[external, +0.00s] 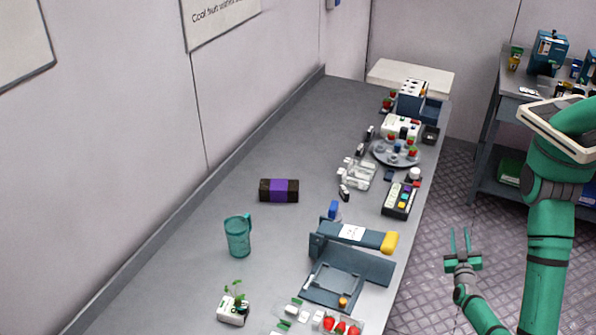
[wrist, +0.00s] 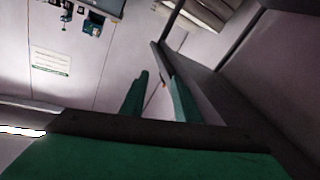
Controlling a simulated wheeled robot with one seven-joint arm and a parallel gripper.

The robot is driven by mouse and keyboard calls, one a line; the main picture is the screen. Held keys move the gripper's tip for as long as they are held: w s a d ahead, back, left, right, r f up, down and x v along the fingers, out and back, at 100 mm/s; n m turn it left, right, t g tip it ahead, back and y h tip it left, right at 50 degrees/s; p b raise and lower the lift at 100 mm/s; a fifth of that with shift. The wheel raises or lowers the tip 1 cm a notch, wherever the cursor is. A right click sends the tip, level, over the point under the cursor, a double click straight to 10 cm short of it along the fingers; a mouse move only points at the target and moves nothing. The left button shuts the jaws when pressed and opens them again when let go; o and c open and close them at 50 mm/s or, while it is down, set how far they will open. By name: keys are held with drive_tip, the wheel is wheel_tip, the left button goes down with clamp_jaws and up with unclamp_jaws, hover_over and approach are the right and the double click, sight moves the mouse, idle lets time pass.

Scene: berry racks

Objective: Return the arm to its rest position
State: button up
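My gripper (external: 461,243) is at the lower right of the external view, on my green arm. It is over the floor side, just right of the bench edge, with its fingers pointing up in the picture. The two fingers stand apart with nothing between them. The wrist view also shows the two green fingers (wrist: 158,98) apart and empty, with the wall behind them. No object touches the gripper.
The long grey bench (external: 225,185) runs along the left wall. It holds a teal mug (external: 238,238), a black and purple block (external: 279,190), a blue-grey device with a yellow end (external: 350,234), and a round tray (external: 380,156). A shelf rack (external: 488,110) stands at the back right.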

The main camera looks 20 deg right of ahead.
drive_tip(key=s+a+f+g+y, duration=0.1)
drive_tip(key=s+a, duration=0.1)
drive_tip(key=s, duration=0.4)
drive_tip(key=s+a+f+g+y, duration=0.1)
drive_tip(key=s+a+f+g, duration=0.1)
drive_tip(key=s, duration=0.5)
drive_tip(key=w+a+r+n+t+y, duration=0.1)
drive_tip(key=a+r+y, duration=0.1)
drive_tip(key=r, duration=0.5)
drive_tip(key=w+a+r+n+t+y, duration=0.1)
drive_tip(key=w+a+r+y, duration=0.1)
drive_tip(key=r+y, duration=0.3)
wheel_tip(320, 180, up, 3)
drive_tip(key=shift+a+f, duration=0.1)
drive_tip(key=shift+a, duration=0.3)
drive_tip(key=shift+o, duration=0.5)
drive_tip(key=shift+w, duration=0.15)
